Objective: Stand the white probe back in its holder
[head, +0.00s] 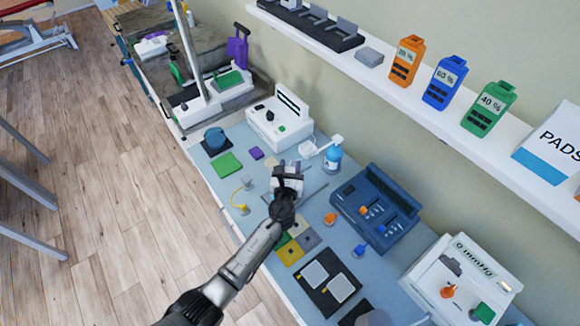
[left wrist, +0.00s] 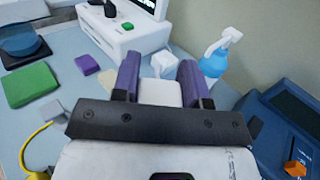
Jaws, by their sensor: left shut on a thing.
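My left gripper (head: 287,172) is over the blue-grey table top, in front of the white machine. In the left wrist view its two purple fingers (left wrist: 160,82) are shut on a white block-like part, which looks like the white probe (left wrist: 160,93). Most of the probe is hidden by the gripper, so its tilt cannot be told. A small white block (left wrist: 163,65), perhaps the holder, stands just beyond the fingers; it also shows in the head view (head: 308,149). It appears apart from the probe. My right gripper is not in view.
A white machine (head: 280,118) stands behind, and a blue bottle with white pump (head: 333,158) stands right of the small block. A blue console (head: 375,210) is at right. A green pad (head: 225,164) and yellow cable (head: 236,198) lie left. A shelf (head: 340,60) runs above.

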